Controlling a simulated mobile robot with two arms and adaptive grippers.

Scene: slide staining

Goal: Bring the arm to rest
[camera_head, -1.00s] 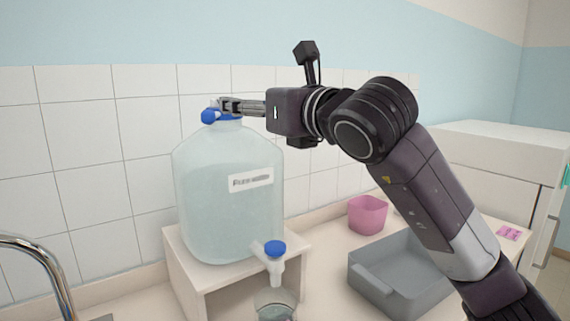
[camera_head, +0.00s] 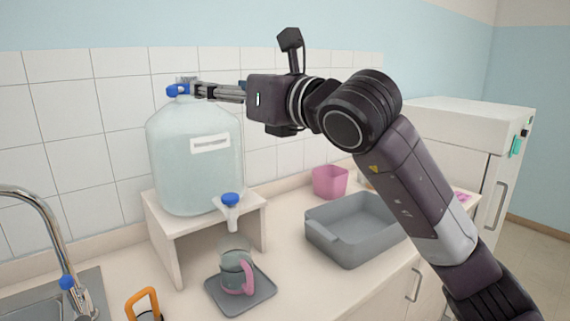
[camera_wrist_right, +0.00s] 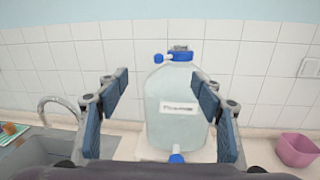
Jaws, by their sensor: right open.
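My right arm comes in from the right in the head view, raised, with its right gripper (camera_head: 205,92) level with the top of the large clear jug (camera_head: 190,165). In the right wrist view the gripper (camera_wrist_right: 158,88) is open, its two fingers wide apart with nothing between them. The jug (camera_wrist_right: 178,105) stands beyond the fingers, upright, with a blue cap and a label. In the head view the fingertips overlap the cap (camera_head: 178,90); the wrist view shows them apart from it. My left gripper is in neither view.
The jug stands on a white stand (camera_head: 255,203) with a blue-topped tap. A glass pitcher (camera_head: 232,272) with a pink handle sits below on a grey tray (camera_head: 262,296). A grey basin (camera_head: 340,240) and pink cup (camera_head: 330,181) are at right. A sink faucet (camera_head: 50,215) is at left.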

